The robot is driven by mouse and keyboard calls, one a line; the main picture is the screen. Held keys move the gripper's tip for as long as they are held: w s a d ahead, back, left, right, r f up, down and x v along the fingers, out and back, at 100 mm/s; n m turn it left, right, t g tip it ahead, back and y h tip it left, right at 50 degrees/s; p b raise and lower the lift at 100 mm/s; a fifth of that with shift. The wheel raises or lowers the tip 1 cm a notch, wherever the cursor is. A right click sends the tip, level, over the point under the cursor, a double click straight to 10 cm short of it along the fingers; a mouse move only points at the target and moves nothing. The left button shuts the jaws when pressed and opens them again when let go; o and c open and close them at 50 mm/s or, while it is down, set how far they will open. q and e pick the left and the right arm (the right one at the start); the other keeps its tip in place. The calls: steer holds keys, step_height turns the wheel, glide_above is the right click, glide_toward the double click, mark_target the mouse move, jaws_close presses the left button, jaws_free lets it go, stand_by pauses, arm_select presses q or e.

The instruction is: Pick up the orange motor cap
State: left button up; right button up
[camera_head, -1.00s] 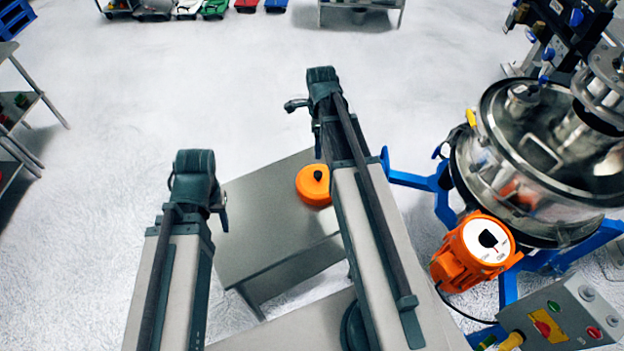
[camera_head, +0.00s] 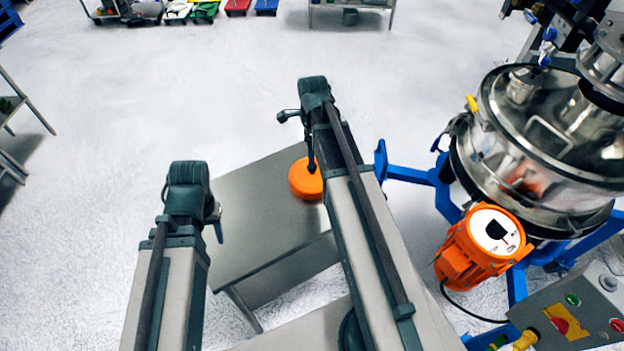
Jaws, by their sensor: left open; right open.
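The orange motor cap (camera_head: 304,185) is a round orange piece lying on the grey metal table (camera_head: 262,225), near its right edge. My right gripper (camera_head: 297,143) is open at the far end of the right arm. One dark finger reaches down in the picture over the cap's top, and the other sticks out to the left, clear of it. I cannot tell whether the finger touches the cap. My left gripper (camera_head: 214,222) is open beside the table's left edge, apart from the cap, its fingers mostly hidden by its wrist.
An orange motor (camera_head: 480,245) with a white face is mounted at the steel sifter (camera_head: 545,135) on blue legs, right of the table. A control box (camera_head: 570,315) sits at lower right. Shelving (camera_head: 22,110) stands at far left. The floor beyond the table is open.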

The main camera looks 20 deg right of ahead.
mark_target(312, 174)
arm_select(q)
steer(key=shift+f+b, duration=2.65)
steer(key=shift+f, duration=0.05)
arm_select(e)
steer(key=shift+a+f, duration=0.15)
steer(key=shift+f, duration=2.5)
arm_select(q)
steer(key=shift+r, duration=0.15)
arm_select(e)
steer(key=shift+r, duration=0.1)
steer(key=shift+c, duration=0.2)
jaws_close()
